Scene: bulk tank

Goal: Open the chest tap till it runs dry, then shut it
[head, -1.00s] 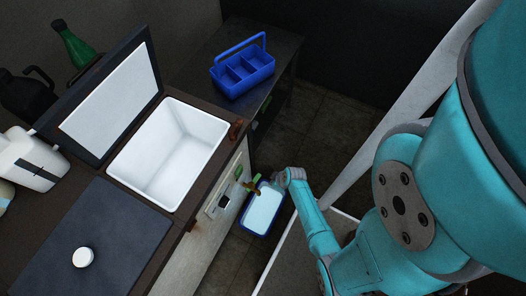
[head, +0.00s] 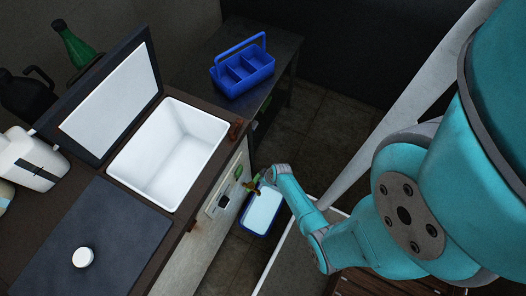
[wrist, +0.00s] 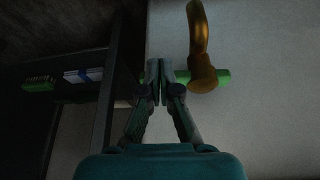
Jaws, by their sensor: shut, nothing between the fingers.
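The chest's open white basin (head: 170,150) shows no visible liquid inside. Its tap (head: 254,186) juts from the pale front panel, over a blue-rimmed tub (head: 262,212) with a pale surface inside. In the wrist view the brass tap (wrist: 204,45) has a green lever (wrist: 215,77) lying crosswise in the picture. My gripper (wrist: 158,72) is shut and empty, its fingertips beside the lever's left end; whether they touch it I cannot tell. In the head view my gripper (head: 264,178) is close to the tap and partly hides it. No running stream can be made out.
The chest's lid (head: 110,105) stands raised. A dark cover with a white knob (head: 82,257) lies on the near counter. A blue caddy (head: 243,72) stands on a dark side table. A green bottle (head: 73,45) and white jug (head: 35,160) stand behind.

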